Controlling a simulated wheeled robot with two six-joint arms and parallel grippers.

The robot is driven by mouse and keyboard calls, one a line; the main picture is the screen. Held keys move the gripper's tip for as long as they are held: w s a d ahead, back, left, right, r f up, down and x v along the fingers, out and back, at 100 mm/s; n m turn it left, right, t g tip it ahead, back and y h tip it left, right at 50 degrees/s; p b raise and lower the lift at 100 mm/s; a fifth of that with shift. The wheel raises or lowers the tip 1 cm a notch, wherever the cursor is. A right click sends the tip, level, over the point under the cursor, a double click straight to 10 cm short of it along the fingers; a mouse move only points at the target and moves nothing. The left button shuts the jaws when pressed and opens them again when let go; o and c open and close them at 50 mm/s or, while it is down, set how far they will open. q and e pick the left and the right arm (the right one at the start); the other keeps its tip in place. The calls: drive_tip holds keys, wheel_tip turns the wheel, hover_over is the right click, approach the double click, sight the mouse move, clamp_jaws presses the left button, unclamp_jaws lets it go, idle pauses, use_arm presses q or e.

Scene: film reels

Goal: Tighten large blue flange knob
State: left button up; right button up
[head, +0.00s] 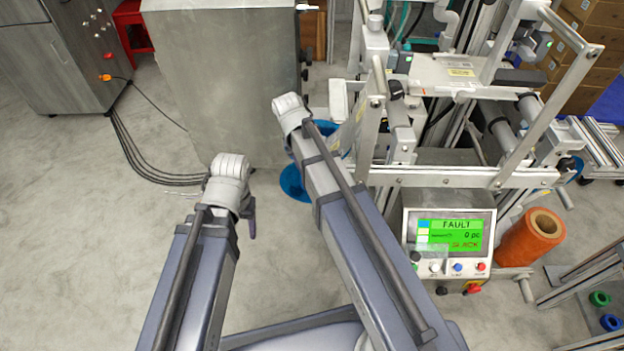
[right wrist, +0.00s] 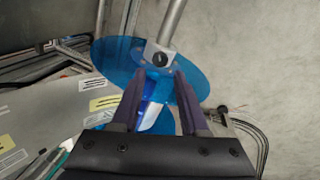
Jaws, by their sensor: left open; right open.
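The large blue flange (right wrist: 192,72) is a translucent disc in the right wrist view, with a grey metal hub piece (right wrist: 160,58) and a rod at its centre. In the head view a blue rim (head: 293,184) shows behind my right arm. My right gripper (right wrist: 151,78) is open, its two dark fingers reaching over the disc on both sides of a blue and white part (right wrist: 152,108). I cannot tell whether this part is the knob or whether the fingers touch it. My left gripper (head: 251,217) is open and empty above the floor, away from the machine.
The machine's panel (head: 449,237) reads FAULT and SLACK. An orange roll (head: 531,240) stands to its right. A grey cabinet (head: 222,80) stands behind my arms. Black cables (head: 150,165) lie on the floor.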

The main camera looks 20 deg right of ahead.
drive_tip(key=b+x, duration=0.4)
drive_tip(key=x, duration=0.1)
drive_tip(key=shift+d+f+b, duration=0.1)
drive_tip(key=shift+f+b, duration=0.3)
clamp_jaws()
